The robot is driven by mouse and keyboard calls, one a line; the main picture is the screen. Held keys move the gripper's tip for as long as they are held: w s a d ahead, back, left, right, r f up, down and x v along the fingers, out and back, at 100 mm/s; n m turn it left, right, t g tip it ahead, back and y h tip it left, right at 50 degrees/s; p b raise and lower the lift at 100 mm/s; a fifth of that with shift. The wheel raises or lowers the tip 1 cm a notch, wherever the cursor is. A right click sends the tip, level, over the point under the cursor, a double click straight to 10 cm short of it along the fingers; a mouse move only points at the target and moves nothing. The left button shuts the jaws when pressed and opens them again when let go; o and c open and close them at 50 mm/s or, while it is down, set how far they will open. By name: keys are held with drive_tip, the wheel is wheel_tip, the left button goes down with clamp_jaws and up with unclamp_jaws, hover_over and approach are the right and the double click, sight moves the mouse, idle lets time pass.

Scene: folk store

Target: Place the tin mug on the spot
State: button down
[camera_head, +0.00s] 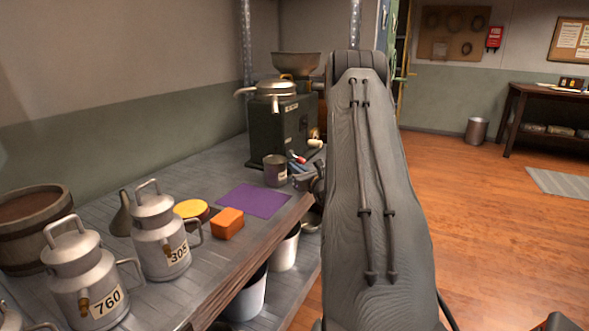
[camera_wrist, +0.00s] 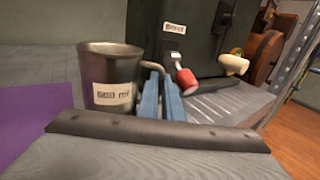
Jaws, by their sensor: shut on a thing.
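The grey tin mug (camera_head: 275,172) stands upright by the far right edge of the purple square spot (camera_head: 254,201), beyond it and not over its middle. In the wrist view the mug (camera_wrist: 108,70) has a white label and sits at the left of my blue fingers. My gripper (camera_wrist: 161,92) is shut at the mug's right side, where a handle would be; the fingers hide what they grip. Whether the mug's base touches the counter is unclear. The spot (camera_wrist: 28,140) shows at the wrist view's left edge, bare.
A dark green machine (camera_head: 284,127) with a red-handled tap (camera_wrist: 186,80) stands close behind the mug. An orange box (camera_head: 228,223), a yellow-lidded tin (camera_head: 191,209) and milk cans (camera_head: 158,235) stand left of the spot. The counter's front edge is near my arm.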

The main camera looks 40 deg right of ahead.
drive_tip(key=shift+f, duration=0.15)
drive_tip(key=c, duration=2.2)
unclamp_jaws()
drive_tip(key=s, duration=0.4)
drive_tip(key=s+a, duration=0.1)
drive_tip(key=s, duration=0.3)
drive_tip(key=s+a, duration=0.1)
drive_tip(key=s, duration=0.3)
drive_tip(key=shift+a, duration=0.2)
drive_tip(key=shift+a, duration=0.1)
